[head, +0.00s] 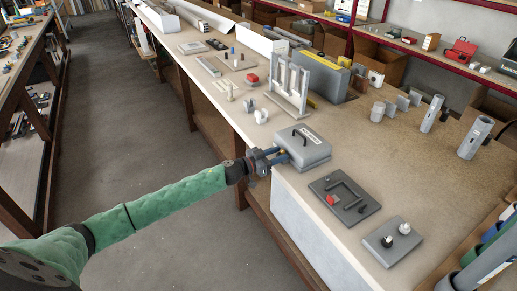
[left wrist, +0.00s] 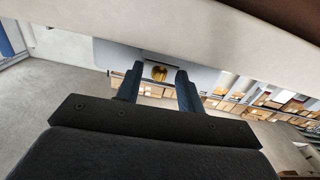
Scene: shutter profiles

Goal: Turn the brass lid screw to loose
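A grey metal box (head: 301,149) with a black handle on its lid stands at the bench's left edge in the head view. My left gripper (head: 279,156) is at the near left side of this box, fingers pointing at it. In the left wrist view the brass lid screw (left wrist: 158,73) shows against the grey box face (left wrist: 195,72). The left gripper's fingers (left wrist: 158,80) are apart, with the screw framed between their tips. A gap shows on both sides of the screw, so I cannot see any contact. My right gripper is not in view.
A white upright frame (head: 289,85) stands behind the box. Grey tubes (head: 474,138) stand at right.

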